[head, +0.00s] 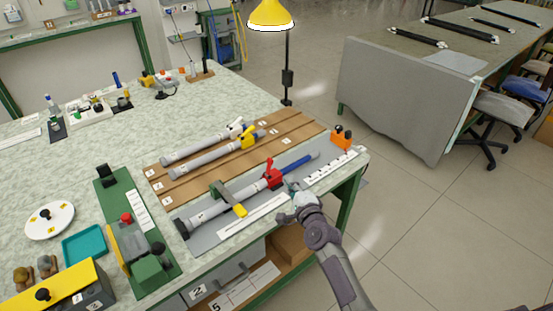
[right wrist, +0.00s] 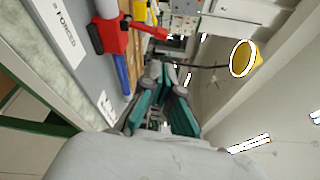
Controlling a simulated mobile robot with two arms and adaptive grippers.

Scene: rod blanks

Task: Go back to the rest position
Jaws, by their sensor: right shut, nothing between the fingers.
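My right gripper (head: 292,187) is at the front right edge of the workbench (head: 105,140), beside the grey board (head: 205,238) that carries a rod and a red clamp (head: 272,176). In the right wrist view my right gripper (right wrist: 163,90) shows its teal fingers with nothing held. It is shut and empty. The red clamp (right wrist: 112,35) and the blue rod end (right wrist: 122,72) lie to the left of the fingers there, apart from them. My left gripper is in neither view.
A brown board (head: 315,128) with two grey rods lies behind the grey board. An orange block (head: 342,143) stands at the bench's right corner. A yellow lamp (head: 271,14) stands behind. A green fixture (head: 165,262), teal tray (head: 84,244) and white plate (head: 50,219) are left. Floor (head: 430,230) at right is clear.

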